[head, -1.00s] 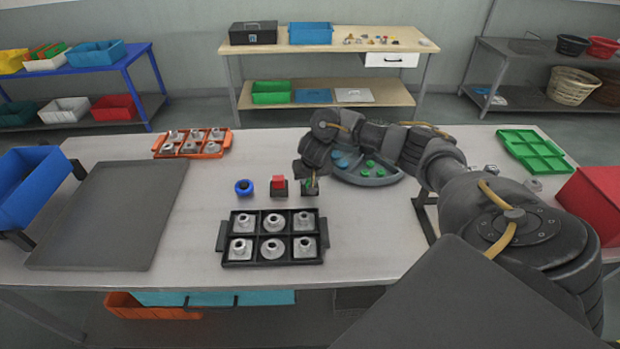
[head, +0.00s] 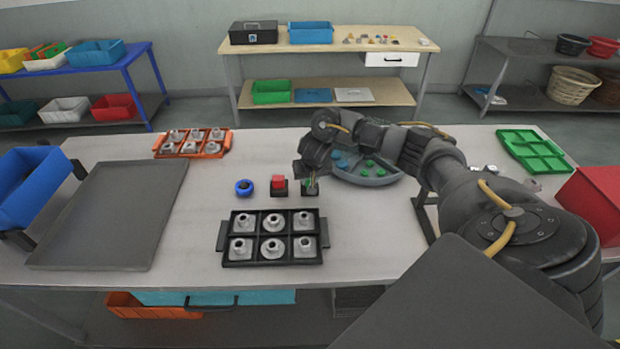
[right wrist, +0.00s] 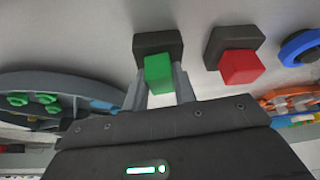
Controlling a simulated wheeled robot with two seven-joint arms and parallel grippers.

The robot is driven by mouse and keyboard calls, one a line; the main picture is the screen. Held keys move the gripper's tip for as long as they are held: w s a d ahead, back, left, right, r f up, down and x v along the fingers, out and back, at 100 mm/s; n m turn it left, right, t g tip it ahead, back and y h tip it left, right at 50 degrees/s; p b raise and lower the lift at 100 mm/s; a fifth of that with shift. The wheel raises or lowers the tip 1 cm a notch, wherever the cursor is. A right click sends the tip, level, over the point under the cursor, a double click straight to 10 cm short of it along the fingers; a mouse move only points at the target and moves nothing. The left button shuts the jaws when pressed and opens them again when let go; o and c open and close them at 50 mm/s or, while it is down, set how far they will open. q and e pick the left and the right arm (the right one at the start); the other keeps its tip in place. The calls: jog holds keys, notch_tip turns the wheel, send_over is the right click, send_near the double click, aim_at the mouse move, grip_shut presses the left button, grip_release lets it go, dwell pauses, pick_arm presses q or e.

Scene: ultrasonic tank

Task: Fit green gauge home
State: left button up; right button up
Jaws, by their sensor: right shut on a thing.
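The green gauge (right wrist: 158,73) is a green square-ended block between the two fingers of my right gripper (right wrist: 160,92) in the right wrist view. A black square stand (right wrist: 158,43) is directly beyond it; I cannot tell whether the gauge still sits in it. In the head view my right gripper (head: 310,181) is at the black stand (head: 310,191), mostly hiding the gauge. The gripper is shut on the gauge. The red gauge (head: 278,181) stands in its own black stand just left, also in the right wrist view (right wrist: 240,67). My left gripper is not in view.
A blue ring (head: 243,187) lies left of the red gauge. A black tray (head: 218,237) of several grey fittings is nearer me. An orange tray (head: 160,154) is behind left, a round divided tray (head: 375,181) right. A grey mat (head: 110,215) lies left.

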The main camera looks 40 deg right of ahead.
jog(key=shift+p, duration=0.4)
dwell(1.0)
jog(key=o, duration=1.1)
jog(key=shift+c, duration=0.2)
jog(key=p+v, duration=0.4)
jog(key=v, duration=0.6)
jog(key=shift+s+r+p, duration=0.15)
jog(key=shift+r+p, duration=0.15)
jog(key=shift+r, duration=0.05)
jog(key=shift+a+f, duration=0.1)
jog(key=shift+a, duration=0.05)
